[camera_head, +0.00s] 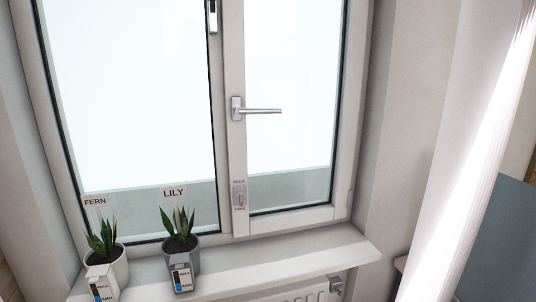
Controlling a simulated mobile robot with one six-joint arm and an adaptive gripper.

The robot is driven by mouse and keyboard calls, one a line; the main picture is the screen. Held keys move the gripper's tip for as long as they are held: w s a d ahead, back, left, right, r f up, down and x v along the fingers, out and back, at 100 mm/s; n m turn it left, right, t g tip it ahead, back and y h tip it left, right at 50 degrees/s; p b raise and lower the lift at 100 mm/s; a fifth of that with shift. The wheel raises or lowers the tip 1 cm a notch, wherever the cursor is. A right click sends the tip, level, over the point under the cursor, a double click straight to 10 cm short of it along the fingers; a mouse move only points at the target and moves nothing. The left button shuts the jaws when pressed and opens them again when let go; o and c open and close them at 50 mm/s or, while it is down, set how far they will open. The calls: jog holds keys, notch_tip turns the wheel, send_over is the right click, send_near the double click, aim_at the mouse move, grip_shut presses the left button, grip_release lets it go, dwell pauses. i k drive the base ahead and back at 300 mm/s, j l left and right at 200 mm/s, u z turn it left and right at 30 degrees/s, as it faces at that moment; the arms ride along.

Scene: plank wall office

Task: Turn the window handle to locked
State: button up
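The window handle (262,110) is a silver lever on a plate on the left stile of the right window sash (237,160). Its lever points right, roughly horizontal. The sash looks closed against the frame. Below the handle, a small grey fitting (239,195) with labels above and below it sits on the same stile; its text is too small to read surely. My gripper is not in view, and nothing touches the handle.
A white sill (320,257) runs below the window. Two potted plants, labelled FERN (119,268) and LILY (189,252), stand on its left part. A radiator (305,295) is under the sill. A pale curtain (465,150) hangs at right. The space before the handle looks clear.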

aim_at(239, 111)
jog(key=i+j, duration=0.85)
jog(key=i+l+z, duration=0.05)
jog(key=i, duration=0.05)
